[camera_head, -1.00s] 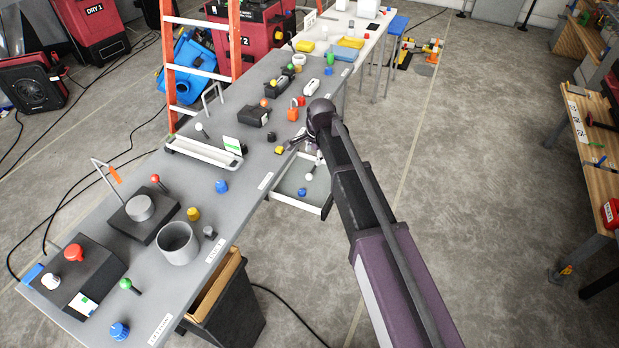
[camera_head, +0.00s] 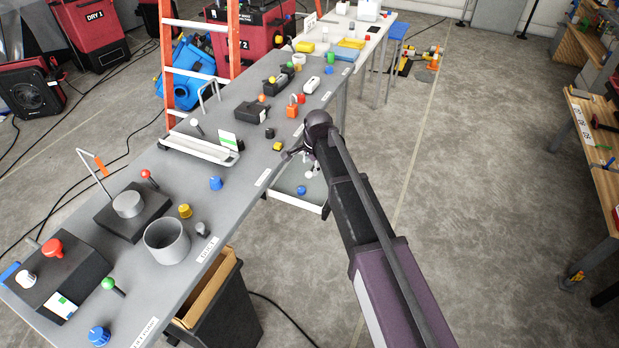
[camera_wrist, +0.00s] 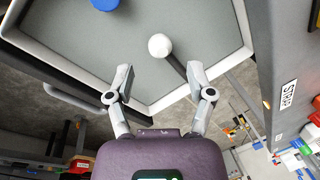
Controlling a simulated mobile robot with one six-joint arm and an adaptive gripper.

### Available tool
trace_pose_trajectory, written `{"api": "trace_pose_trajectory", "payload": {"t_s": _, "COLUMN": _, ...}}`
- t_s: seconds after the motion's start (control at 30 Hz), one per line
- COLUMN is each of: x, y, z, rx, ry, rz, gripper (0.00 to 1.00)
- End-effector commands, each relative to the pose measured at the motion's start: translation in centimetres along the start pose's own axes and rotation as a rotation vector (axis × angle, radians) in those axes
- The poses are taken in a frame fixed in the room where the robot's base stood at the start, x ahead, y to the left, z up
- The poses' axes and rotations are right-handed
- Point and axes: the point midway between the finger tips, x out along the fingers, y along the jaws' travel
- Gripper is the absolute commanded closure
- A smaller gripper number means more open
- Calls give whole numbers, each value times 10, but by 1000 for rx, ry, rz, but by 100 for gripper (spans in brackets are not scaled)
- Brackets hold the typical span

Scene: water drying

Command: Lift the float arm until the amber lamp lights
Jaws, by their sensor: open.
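A white ball on a dark rod (camera_wrist: 159,46), which looks like the float arm, lies over a grey tray with a white rim (camera_wrist: 243,25) in the wrist view. My gripper (camera_wrist: 160,72) is open, with its fingers spread to either side of the ball and rod; I see no clear contact. In the head view my gripper (camera_head: 306,156) is at the bench's right edge above the tray, partly hiding the ball. A yellow knob-like piece (camera_head: 278,146) and an amber one (camera_head: 185,210) are on the bench; I cannot tell which, if any, is the lamp.
A blue piece (camera_head: 301,190) is in the tray. The grey bench (camera_head: 225,205) carries several levers, knobs and boxes, a grey cup (camera_head: 166,243) and a white trough (camera_head: 198,150). An orange ladder (camera_head: 235,45) stands behind. The floor right of my arm is clear.

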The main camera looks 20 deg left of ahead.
Motion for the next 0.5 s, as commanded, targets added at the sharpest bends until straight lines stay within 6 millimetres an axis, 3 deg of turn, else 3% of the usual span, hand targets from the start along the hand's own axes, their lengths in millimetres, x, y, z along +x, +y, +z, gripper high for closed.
{"api": "trace_pose_trajectory", "payload": {"t_s": 0.2, "x": 22, "y": 0, "z": 0, "rx": 0, "ry": 0, "rz": 0, "gripper": 31}}
{"api": "trace_pose_trajectory", "payload": {"t_s": 0.5, "x": 39, "y": 0, "z": 0, "rx": 0, "ry": 0, "rz": 0, "gripper": 31}}
